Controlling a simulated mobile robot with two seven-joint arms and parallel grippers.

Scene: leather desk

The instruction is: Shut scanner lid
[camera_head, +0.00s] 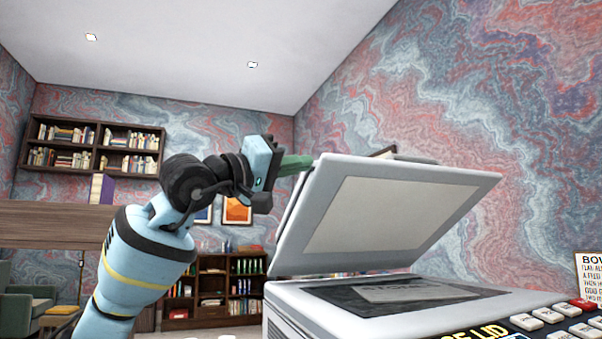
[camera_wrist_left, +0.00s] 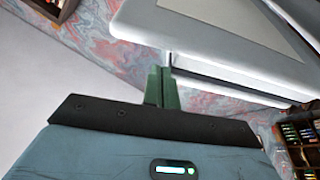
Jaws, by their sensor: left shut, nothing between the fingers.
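The scanner lid (camera_head: 385,214) is a grey-white panel with a pale inner pad, raised and tilted open above the scanner body (camera_head: 290,298). The dark scanner glass (camera_head: 340,296) is exposed, with a pale sheet (camera_head: 415,293) lying on it. My left gripper (camera_head: 308,160) has green fingers, shut and empty, at the lid's upper left corner. In the left wrist view its fingertips (camera_wrist_left: 163,70) are close to the edge of the lid (camera_wrist_left: 205,45); I cannot tell whether they touch. My right gripper does not show.
A panel of white and red buttons (camera_head: 570,308) lies at the scanner's front right, with a printed sign (camera_head: 590,275) behind it. Bookshelves (camera_head: 215,285) stand far back. The space above the lid looks clear.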

